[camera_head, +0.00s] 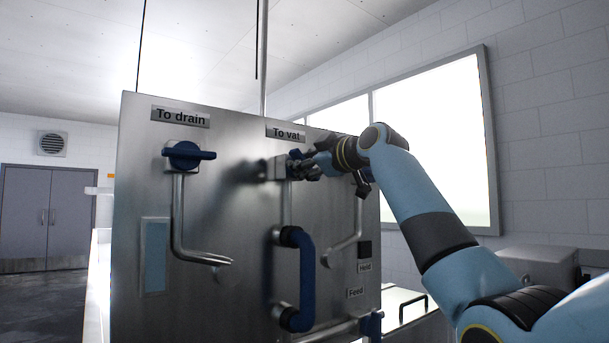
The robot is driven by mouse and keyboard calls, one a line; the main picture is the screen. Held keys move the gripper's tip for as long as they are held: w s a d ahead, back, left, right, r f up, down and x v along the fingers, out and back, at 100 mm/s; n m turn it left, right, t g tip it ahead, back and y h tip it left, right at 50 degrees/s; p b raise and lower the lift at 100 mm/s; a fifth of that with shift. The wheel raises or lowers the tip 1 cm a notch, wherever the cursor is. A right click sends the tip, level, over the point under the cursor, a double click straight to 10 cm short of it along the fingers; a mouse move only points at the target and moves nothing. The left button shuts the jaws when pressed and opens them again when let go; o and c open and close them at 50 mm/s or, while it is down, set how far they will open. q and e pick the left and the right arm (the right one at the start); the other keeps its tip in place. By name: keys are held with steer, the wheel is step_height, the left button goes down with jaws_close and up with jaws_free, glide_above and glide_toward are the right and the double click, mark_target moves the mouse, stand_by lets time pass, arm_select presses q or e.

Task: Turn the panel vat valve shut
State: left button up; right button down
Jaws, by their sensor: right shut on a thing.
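The steel panel (235,230) stands in front of me, with a "To vat" label (285,134) at its upper right. The vat valve (281,169) sits just under that label. My right gripper (303,166) reaches in from the right and is shut on the valve's handle. The fingers cover most of the handle, so I cannot tell its angle. My left gripper is not in view.
The drain valve (185,155), with a blue handle lying level, is at the panel's upper left under a "To drain" label (180,116).

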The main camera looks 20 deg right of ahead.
steer(key=n+b, duration=0.1)
steer(key=n, duration=0.2)
steer(key=n+b, duration=0.1)
steer(key=shift+a+f+n+b, duration=0.1)
steer(key=shift+f+n+b, duration=0.2)
steer(key=shift+n+b, duration=0.9)
steer(key=shift+n, duration=1.1)
steer(key=shift+f, duration=0.1)
steer(key=c, duration=1.3)
jaws_free()
steer(key=shift+c, duration=0.2)
steer(key=v, duration=1.2)
